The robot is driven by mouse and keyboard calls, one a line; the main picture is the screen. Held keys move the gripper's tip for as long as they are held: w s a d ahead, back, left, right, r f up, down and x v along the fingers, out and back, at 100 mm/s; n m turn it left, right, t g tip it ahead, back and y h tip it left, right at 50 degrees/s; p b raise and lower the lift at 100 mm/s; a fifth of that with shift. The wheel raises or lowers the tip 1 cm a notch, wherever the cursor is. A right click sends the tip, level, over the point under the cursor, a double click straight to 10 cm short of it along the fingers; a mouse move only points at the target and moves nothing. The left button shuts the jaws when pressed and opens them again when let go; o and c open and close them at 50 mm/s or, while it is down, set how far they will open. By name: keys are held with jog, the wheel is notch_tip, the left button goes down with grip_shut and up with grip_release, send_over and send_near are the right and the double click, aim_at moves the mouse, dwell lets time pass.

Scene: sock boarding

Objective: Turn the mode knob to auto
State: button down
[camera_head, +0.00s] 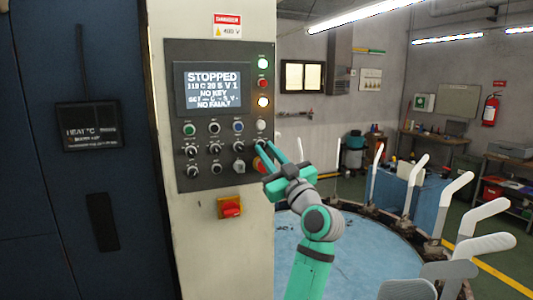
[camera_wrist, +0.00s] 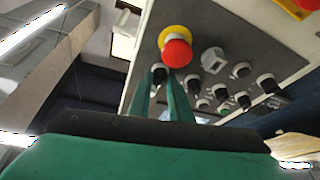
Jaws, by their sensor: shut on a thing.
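The grey control panel (camera_head: 220,172) on the pale cabinet carries several knobs and buttons. Its screen (camera_head: 208,87) reads STOPPED, NO KEY and NO FAULT. My gripper (camera_head: 262,150) reaches the panel's right edge. In the wrist view my gripper (camera_wrist: 166,77) has its two green fingers on either side of a black knob (camera_wrist: 158,71), shut on it. This knob is at the right end of its row, beside the red mushroom button with yellow ring (camera_wrist: 177,50). Its label and pointer are not readable, so I cannot tell its setting or confirm that it is the mode knob.
A red and yellow switch (camera_head: 231,207) sits below the panel. Other black knobs (camera_wrist: 196,87) are close to my fingers. A round blue table (camera_head: 345,250) with several upright white sock forms (camera_head: 415,180) stands to the right. A dark blue cabinet stands left.

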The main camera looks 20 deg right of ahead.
jog(key=shift+a+m+h, duration=0.15)
jog(key=shift+m+h, duration=1)
jog(key=shift+m, duration=1)
jog(key=shift+a+m+h, duration=0.1)
jog(key=shift+m+h, duration=1)
jog(key=shift+m, duration=1)
jog(key=shift+a+m+h, duration=0.15)
jog(key=shift+m+h, duration=1)
jog(key=shift+m, duration=1.3)
jog(key=c, duration=1.6)
grip_release()
jog(key=shift+w, duration=0.15)
jog(key=v, duration=1.1)
jog(key=shift+a, duration=0.1)
